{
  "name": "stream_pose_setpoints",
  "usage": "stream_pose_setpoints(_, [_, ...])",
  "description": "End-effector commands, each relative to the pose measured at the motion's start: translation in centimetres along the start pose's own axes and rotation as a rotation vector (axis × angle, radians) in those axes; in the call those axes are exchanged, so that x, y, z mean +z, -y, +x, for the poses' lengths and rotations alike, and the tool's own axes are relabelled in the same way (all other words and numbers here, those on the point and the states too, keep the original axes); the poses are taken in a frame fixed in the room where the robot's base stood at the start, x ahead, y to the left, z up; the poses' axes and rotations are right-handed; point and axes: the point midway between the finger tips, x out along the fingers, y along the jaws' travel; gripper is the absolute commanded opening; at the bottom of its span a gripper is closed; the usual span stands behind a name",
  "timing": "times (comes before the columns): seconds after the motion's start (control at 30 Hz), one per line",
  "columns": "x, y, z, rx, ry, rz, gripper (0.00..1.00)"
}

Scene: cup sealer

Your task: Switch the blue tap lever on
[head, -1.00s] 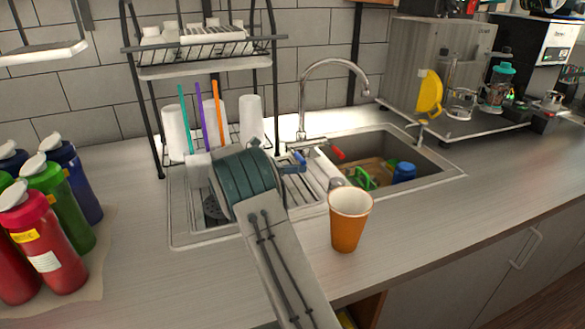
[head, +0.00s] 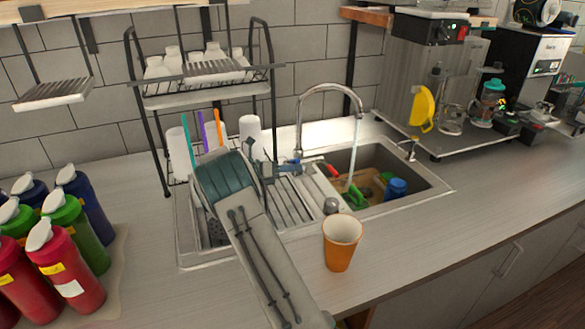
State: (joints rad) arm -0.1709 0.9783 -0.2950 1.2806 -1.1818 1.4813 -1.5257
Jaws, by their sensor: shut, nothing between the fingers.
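The chrome tap (head: 299,132) arches over the sink (head: 432,188), with a water stream (head: 356,150) falling from its spout into the right basin. The blue tap lever (head: 289,166) is at the left of the tap's base, and the red lever (head: 333,170) is at its right. My arm reaches in from the front. My gripper (head: 268,164) is just left of the blue lever, shut and empty. It is mostly hidden behind my wrist, and I cannot tell whether it touches the lever.
An orange cup (head: 341,243) stands on the counter in front of the sink. A drying rack (head: 205,92) with cups and coloured straws is behind my wrist. Several bottles (head: 72,265) stand at the left. The counter to the right of the sink's front is clear.

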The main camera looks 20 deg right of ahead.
Motion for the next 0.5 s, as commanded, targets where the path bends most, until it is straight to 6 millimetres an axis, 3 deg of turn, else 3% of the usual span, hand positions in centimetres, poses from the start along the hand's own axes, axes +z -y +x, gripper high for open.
stream_pose_setpoints(0.2, [1.5,0.4,-0.2,0.001,0.001,0.002,0.00])
stream_pose_setpoints(0.5, [2.0,0.4,-0.1,-0.001,0.000,0.002,0.00])
